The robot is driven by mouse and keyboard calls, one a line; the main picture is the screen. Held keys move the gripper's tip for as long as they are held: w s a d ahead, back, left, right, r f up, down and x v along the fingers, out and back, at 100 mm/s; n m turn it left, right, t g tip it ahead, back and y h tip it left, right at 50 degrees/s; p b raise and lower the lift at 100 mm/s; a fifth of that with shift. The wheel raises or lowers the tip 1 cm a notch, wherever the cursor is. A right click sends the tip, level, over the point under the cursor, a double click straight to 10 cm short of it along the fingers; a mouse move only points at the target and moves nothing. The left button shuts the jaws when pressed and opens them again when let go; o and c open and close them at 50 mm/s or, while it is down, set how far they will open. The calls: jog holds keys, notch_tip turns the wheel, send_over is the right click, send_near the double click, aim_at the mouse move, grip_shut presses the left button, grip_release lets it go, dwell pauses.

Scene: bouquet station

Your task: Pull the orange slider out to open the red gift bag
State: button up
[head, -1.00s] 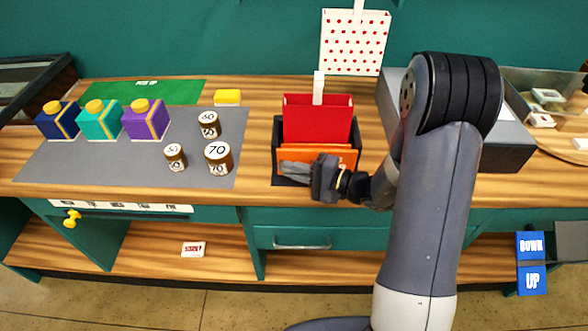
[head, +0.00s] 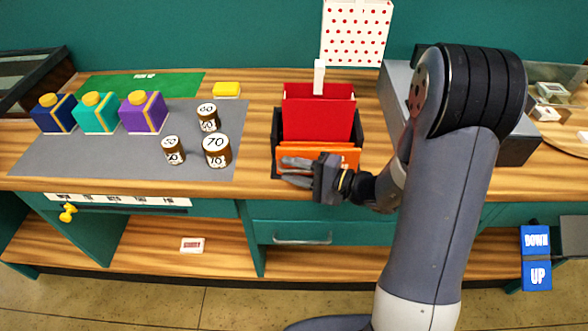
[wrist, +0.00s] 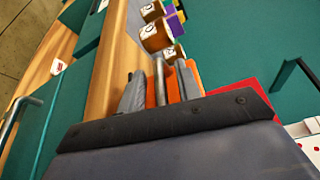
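The red gift bag (head: 318,117) stands upright in a dark holder (head: 358,139) on the wooden counter, with a white strip (head: 319,78) rising from it. The orange slider (head: 338,155) is a flat orange piece at the front of the bag, partly hidden by my gripper. My gripper (head: 285,170) is at the holder's front edge, reaching in from the right, with its fingers apart. In the wrist view, orange (wrist: 150,94) shows between and behind the fingers; I cannot tell whether they touch it. The red bag also shows in the wrist view (wrist: 240,94).
Brown numbered jars (head: 216,151) and navy, teal and purple boxes (head: 144,112) stand on a grey mat (head: 85,155) to the left. A grey box (head: 517,148) is at the right behind my arm. A drawer handle (head: 302,240) is below the counter edge.

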jog(key=shift+d, duration=0.1)
jog(key=b+v, duration=0.2)
jog(key=v, duration=0.8)
jog(key=shift+s+d, duration=0.15)
jog(key=shift+d, duration=0.1)
dwell(0.3)
jog(key=p+x, duration=0.2)
jog(key=x, duration=0.8)
jog(key=shift+a+r, duration=0.1)
jog(key=shift+a, duration=0.3)
jog(key=shift+w+p, duration=0.35)
jog(key=shift+w, duration=0.2)
